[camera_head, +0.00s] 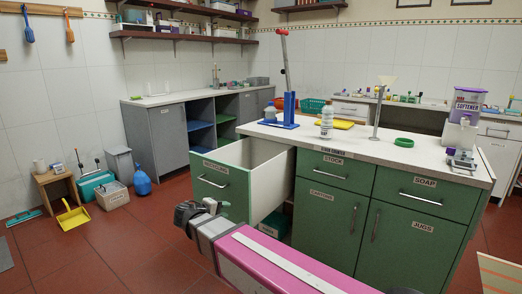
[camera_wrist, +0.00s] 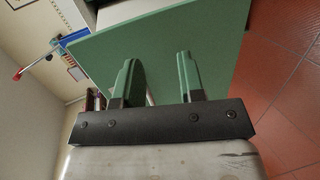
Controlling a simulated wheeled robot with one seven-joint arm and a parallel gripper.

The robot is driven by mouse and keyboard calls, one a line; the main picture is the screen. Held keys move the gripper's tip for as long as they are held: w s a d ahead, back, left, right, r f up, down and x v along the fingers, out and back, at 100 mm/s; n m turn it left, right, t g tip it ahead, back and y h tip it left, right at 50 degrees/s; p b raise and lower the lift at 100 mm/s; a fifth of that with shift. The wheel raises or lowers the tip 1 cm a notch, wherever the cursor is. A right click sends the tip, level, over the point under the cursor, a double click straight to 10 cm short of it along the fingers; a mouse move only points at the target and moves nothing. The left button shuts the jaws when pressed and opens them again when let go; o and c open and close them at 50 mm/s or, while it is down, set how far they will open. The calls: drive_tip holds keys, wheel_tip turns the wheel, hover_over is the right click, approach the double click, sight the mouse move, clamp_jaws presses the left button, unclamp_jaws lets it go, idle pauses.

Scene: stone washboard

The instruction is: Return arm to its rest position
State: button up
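My gripper (camera_head: 216,205) is at the end of my pink arm, in front of the pulled-out green drawer (camera_head: 222,180). In the wrist view my gripper (camera_wrist: 157,62) has its two green fingers apart, with the green drawer front (camera_wrist: 215,50) filling the view behind them. A bit of a pale bar, probably the drawer handle, shows low between the fingers (camera_wrist: 150,97); I cannot tell if they touch it. Nothing is seen held. The drawer's pale inside shows in the head view, and its bottom is hidden.
The green counter (camera_head: 328,206) stands right of the drawer, with a bottle (camera_head: 327,122), a blue stand (camera_head: 290,112) and a purple-lidded container (camera_head: 465,105) on top. A yellow dustpan (camera_head: 73,217) and bins stand at left. Red floor is clear between them and the drawer.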

drive_tip(key=s+d+f+m+g+y, duration=0.2)
drive_tip(key=d+f, duration=0.4)
drive_tip(key=d, duration=0.5)
drive_tip(key=s+d+f+m+g+y, duration=0.2)
drive_tip(key=d+f+m+g+y, duration=0.2)
drive_tip(key=d, duration=0.7)
drive_tip(key=s+d+f+m+g+y, duration=0.2)
drive_tip(key=d+f, duration=0.5)
drive_tip(key=d, duration=0.4)
drive_tip(key=shift+s+d+f+m+g+y, duration=0.15)
drive_tip(key=shift+d+f+m+g+y, duration=0.2)
drive_tip(key=shift+m+g+y, duration=0.65)
